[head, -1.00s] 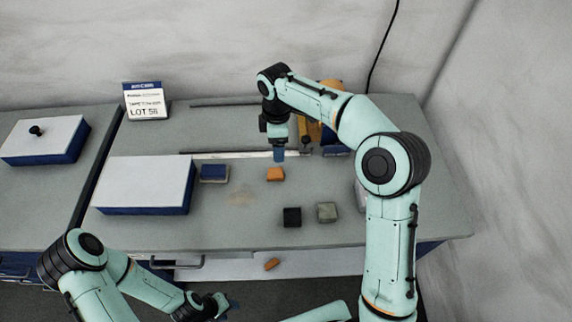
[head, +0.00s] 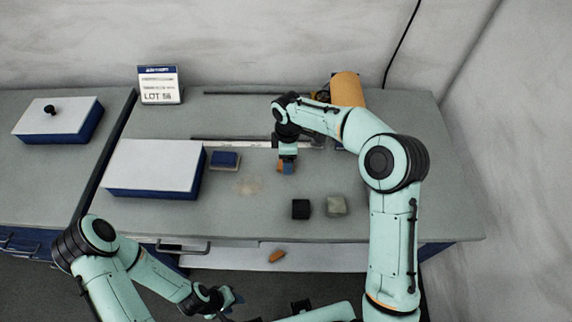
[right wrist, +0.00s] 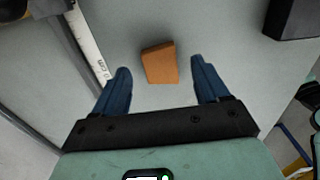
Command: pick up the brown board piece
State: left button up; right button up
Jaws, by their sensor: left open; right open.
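A brown-orange board piece (head: 279,166) lies on the grey worktop, partly hidden behind my right gripper (head: 288,170) in the head view. In the right wrist view the piece (right wrist: 159,62) lies ahead of and between the two blue fingers of the open right gripper (right wrist: 161,88), apart from both. My left gripper (head: 230,302) is open and empty, low in front of the worktop's front edge.
A black block (head: 301,209) and a grey-green block (head: 336,206) stand nearer the front. An orange piece (head: 277,256) lies on a lower white surface. A ruler (right wrist: 88,46) lies behind.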

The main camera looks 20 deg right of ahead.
notch_tip(320, 180, down, 2)
jog(key=shift+f, duration=0.15)
jog(key=c, duration=1.1)
pick_arm(q)
jog(key=shift+f, duration=0.1)
pick_arm(e)
jog(key=shift+c, duration=0.2)
pick_arm(q)
jog(key=shift+t, duration=0.3)
jog(key=w+r+p, duration=0.2)
jog(key=w+r, duration=0.1)
jog(key=w, duration=0.1)
jog(key=shift+r+p, duration=0.35)
jog(key=shift+p, duration=0.05)
pick_arm(e)
notch_tip(320, 180, up, 20)
